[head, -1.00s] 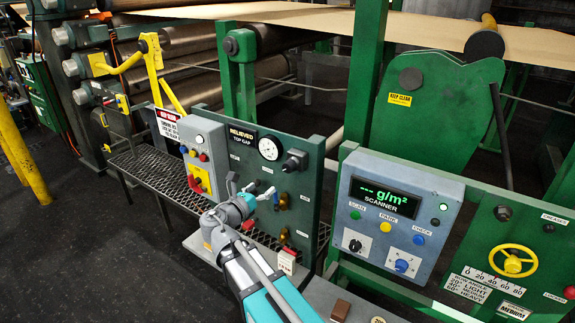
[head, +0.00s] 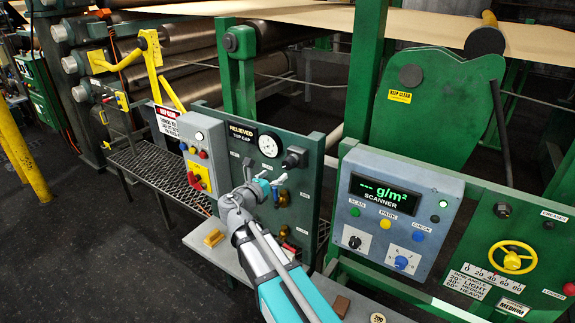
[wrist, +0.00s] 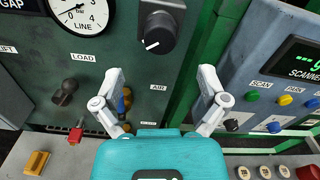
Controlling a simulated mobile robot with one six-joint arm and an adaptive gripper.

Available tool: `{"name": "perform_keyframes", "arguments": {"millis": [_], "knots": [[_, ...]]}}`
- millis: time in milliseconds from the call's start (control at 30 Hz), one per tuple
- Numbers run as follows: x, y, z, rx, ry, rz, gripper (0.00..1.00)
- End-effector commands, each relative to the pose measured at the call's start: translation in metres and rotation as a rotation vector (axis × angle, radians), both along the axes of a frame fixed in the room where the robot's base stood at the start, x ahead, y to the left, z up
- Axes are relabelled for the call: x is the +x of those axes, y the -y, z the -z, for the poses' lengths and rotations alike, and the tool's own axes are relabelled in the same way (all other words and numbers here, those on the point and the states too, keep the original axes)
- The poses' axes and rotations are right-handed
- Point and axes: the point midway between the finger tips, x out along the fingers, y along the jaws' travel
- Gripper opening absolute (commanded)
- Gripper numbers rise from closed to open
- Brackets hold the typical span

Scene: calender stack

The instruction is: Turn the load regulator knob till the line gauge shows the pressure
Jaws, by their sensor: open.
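The black regulator knob (wrist: 158,32) with a white pointer line is on the green panel, right of the white LINE gauge (wrist: 82,12). In the head view the knob (head: 294,157) and gauge (head: 268,146) sit near the panel's top. The gauge is cut off by the wrist view's top edge, and I cannot read its needle surely. My gripper (wrist: 163,82) is open, its two fingers apart and empty. In the wrist view the knob lies above and between the fingertips, not touched. In the head view my gripper (head: 262,183) is below and left of the knob.
A yellow block (wrist: 37,162) lies on the grey ledge. The scanner box (head: 400,215) stands to the right, beyond a green post.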

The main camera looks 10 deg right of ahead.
Motion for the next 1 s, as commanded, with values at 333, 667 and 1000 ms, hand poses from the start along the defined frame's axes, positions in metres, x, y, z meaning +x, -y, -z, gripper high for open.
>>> {"name": "perform_keyframes", "arguments": {"millis": [333,667,1000], "knots": [[0.036,0.035,0.0,0.0,0.0,0.001,0.93],[0.053,0.052,0.0,0.0,0.0,-0.001,0.93],[0.053,0.054,0.0,0.0,0.0,-0.001,0.93]]}}
